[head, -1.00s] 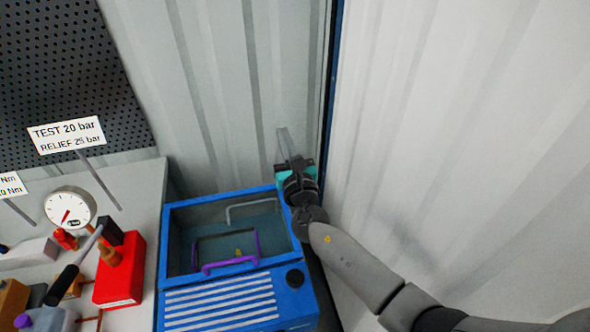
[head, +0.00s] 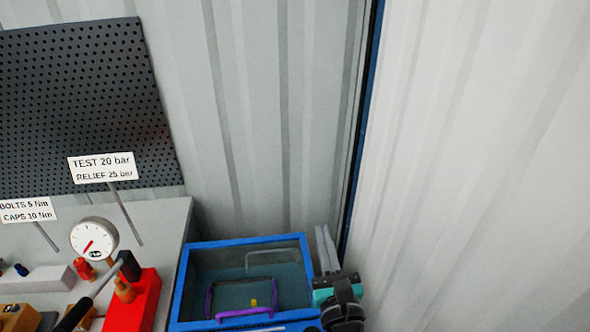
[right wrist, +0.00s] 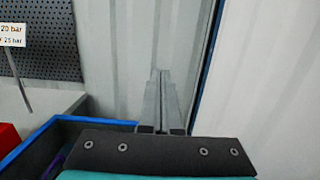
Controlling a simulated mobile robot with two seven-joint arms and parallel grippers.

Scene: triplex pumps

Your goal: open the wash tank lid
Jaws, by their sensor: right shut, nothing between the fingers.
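The blue wash tank (head: 178,290) stands at the bottom centre of the head view, cut off by the lower edge. Inside its blue rim I see a dark teal interior, a purple-handled basket (head: 209,300), a small yellow thing (head: 253,302) and a grey bar handle (head: 273,251). I cannot tell whether a clear lid covers it. My right gripper (head: 322,230) is at the tank's right side, its fingers together and empty, pointing away towards the back wall. In the right wrist view its fingertips (right wrist: 163,74) show, with the tank's blue rim (right wrist: 50,137) at lower left. My left gripper is out of view.
A bench to the left holds a red block (head: 135,300), a pressure gauge (head: 94,238) and sign cards (head: 102,168). A perforated panel (head: 80,105) hangs behind. Corrugated walls (head: 480,150) close in behind and to the right of the tank.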

